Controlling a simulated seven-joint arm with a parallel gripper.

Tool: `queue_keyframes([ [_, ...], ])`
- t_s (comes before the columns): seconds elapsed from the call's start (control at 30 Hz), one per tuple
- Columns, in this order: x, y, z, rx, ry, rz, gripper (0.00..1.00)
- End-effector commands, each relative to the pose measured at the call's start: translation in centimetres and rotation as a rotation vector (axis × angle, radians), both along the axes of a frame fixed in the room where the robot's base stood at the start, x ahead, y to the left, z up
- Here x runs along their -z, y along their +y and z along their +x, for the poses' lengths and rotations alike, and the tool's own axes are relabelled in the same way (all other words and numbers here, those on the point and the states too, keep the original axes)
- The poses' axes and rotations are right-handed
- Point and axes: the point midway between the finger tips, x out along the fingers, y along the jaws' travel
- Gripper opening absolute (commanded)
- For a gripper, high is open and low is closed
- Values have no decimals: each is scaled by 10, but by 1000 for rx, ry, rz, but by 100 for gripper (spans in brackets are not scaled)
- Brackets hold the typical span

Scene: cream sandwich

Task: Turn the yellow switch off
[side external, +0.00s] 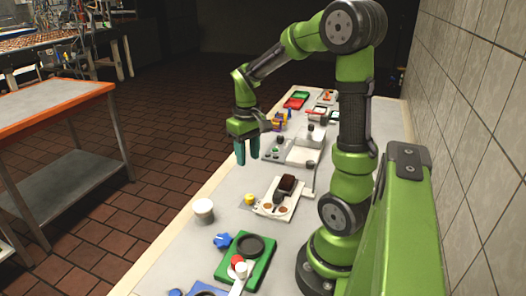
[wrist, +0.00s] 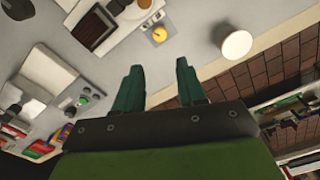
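The yellow switch (side external: 249,199) is a small round yellow knob on a light base, at the left edge of a white cutting-board-like unit (side external: 268,208) on the table. In the wrist view the yellow switch (wrist: 159,35) shows from above, with a thin dark mark on its top. My gripper (side external: 241,160) hangs fingers down, above and farther along the table than the switch, apart from it. In the wrist view my gripper (wrist: 158,70) has its two teal fingers spread with nothing between them. Whether the switch is on or off I cannot tell.
A white cup-like cylinder (side external: 204,207) stands near the switch. A dark brown block (side external: 287,184) lies on the white unit. A green tray (side external: 262,272) with a dark disc and a blue knob (side external: 222,240) are nearer the camera. Another white unit (side external: 305,150) stands farther back.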

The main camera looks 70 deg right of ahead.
Motion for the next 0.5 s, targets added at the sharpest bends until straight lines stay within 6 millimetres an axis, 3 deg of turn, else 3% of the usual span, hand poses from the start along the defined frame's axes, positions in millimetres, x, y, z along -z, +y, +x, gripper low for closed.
queue_keyframes([
  [0.2, -28, 0, 0, 0, -1, 0, 40],
  [0.5, -33, 0, 0, 1, 0, 1, 40],
])
